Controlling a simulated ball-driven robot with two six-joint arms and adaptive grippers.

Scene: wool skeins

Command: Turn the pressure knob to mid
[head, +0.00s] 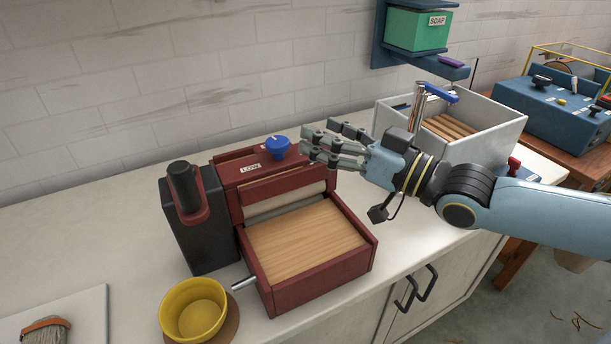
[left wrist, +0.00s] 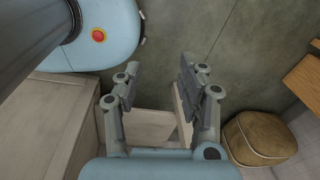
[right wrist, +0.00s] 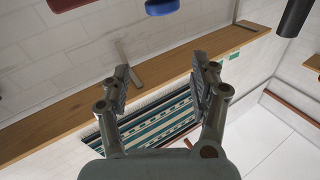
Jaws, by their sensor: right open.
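The blue pressure knob (head: 277,146) sits on top of the dark red press (head: 320,290), with a LOW label (head: 250,168) to its front left. A small white mark shows on the knob, but I cannot tell its exact setting. My right gripper (head: 318,142) is open just to the right of the knob, fingers pointing toward it, apparently apart from it. The right gripper also shows open and empty in the right wrist view (right wrist: 160,72). My left gripper (left wrist: 157,82) is open and empty in the left wrist view, away from the press.
A yellow bowl (head: 194,309) and a brush (head: 46,331) are in front. A white sink (head: 490,125) stands behind my right arm.

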